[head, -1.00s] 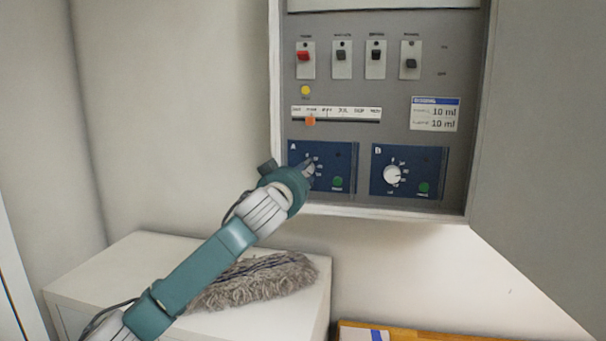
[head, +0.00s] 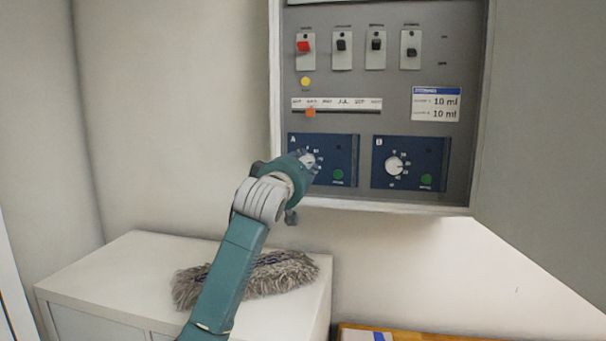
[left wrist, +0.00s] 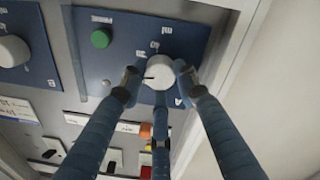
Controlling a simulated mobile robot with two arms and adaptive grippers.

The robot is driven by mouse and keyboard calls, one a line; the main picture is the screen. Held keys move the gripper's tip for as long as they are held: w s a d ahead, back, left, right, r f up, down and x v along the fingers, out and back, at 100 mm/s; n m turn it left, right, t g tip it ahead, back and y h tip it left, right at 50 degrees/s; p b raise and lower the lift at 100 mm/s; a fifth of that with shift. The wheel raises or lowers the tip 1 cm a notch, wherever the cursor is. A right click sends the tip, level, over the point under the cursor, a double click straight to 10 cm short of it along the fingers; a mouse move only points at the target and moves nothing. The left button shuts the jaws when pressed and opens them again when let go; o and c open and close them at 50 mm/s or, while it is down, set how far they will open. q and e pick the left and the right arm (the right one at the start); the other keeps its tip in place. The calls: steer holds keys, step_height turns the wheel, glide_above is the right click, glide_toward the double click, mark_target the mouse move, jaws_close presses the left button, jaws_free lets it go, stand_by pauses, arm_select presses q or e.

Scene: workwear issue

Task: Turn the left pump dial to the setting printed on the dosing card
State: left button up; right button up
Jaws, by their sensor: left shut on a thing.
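My right gripper is in neither view.
Panel B with its white dial (head: 394,166) and green button (head: 426,179) is to the right. Above are several switches (head: 304,46) and a slider with an orange tab (head: 310,113). A grey fluffy mop head (head: 285,272) lies on the white cabinet (head: 110,265) below.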

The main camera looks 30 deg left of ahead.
arm_select(q)
steer(key=n, duration=0.8)
steer(key=shift+w+d+f+n+y, duration=0.2)
steer(key=shift+f+n+y, duration=0.1)
steer(key=shift+f+n, duration=0.1)
steer(key=shift+s, duration=0.1)
steer(key=o, duration=1)
steer(key=shift+o, duration=0.8)
steer(key=shift+r, duration=0.25)
steer(key=v, duration=1.2)
